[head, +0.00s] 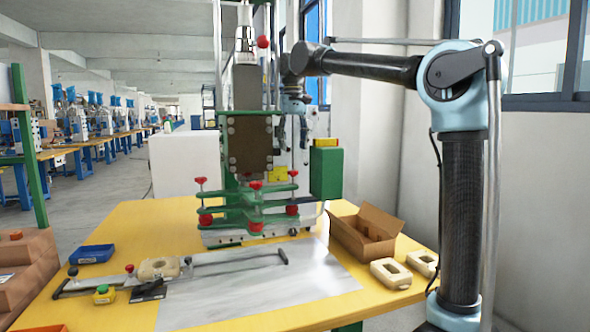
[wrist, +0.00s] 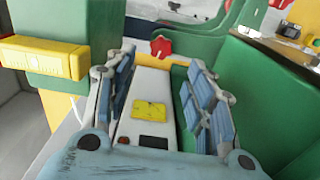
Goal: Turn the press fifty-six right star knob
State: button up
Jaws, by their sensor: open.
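The green press (head: 250,150) stands on the yellow table, with several red knobs on its green plates. One red knob (head: 293,173) is at the upper right, and a lower red knob (head: 292,210) is below it. My gripper (head: 293,143) is beside the press, above its right side, pointing down. In the wrist view a red star-shaped knob (wrist: 161,46) shows just beyond my open, empty fingers (wrist: 160,62), apart from them. I cannot tell which head-view knob this is. A white box with a yellow label (wrist: 150,110) shows between the fingers.
A green box with a yellow top (head: 326,170) stands right of the gripper. An open cardboard box (head: 365,235), beige parts (head: 390,273), a blue tray (head: 91,254) and a long-handled fixture (head: 235,262) are on the yellow table (head: 130,225). A metal sheet lies in front.

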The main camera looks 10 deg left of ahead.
notch_tip(320, 180, down, 8)
jog(key=shift+f, duration=0.25)
jog(key=c, duration=1.1)
